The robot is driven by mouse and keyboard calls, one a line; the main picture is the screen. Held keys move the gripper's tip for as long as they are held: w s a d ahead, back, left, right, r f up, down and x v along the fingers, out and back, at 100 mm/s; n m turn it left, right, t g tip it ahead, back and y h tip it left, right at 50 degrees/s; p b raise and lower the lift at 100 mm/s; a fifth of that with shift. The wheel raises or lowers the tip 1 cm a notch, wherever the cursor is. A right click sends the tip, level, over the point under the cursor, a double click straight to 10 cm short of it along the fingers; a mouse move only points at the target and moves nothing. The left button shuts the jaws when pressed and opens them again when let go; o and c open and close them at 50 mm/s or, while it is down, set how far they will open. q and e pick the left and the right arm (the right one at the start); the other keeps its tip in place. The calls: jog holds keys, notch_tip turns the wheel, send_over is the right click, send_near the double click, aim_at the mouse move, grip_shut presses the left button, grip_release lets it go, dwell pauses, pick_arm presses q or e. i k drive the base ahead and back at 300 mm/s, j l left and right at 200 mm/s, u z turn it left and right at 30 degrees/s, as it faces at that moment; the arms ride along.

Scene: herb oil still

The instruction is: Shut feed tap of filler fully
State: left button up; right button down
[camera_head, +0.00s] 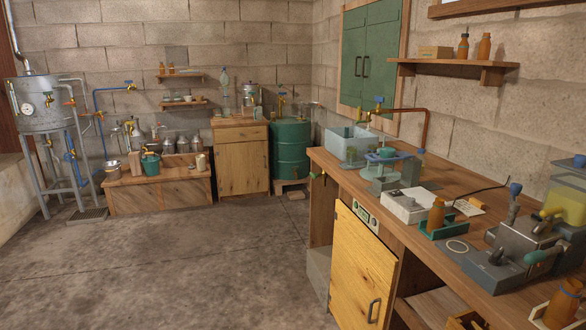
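At the right edge of the bench stands a grey metal machine (520,243), which looks like the filler. A clear tank with yellow-green liquid (566,203) sits at its back right, with a blue knob above it (579,161). Neither of my grippers is in view.
The wooden bench (463,180) runs along the right wall, with a white device (408,205), an amber bottle in a green tray (436,215) and a basin (349,143). A yellow cabinet door (361,268) stands below. The concrete floor (190,260) at left and centre is clear.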

aim_at(548, 214)
jog(key=z, duration=1.4)
jog(key=i+j+u, duration=0.3)
jog(key=k+l, duration=0.05)
jog(key=k, duration=0.05)
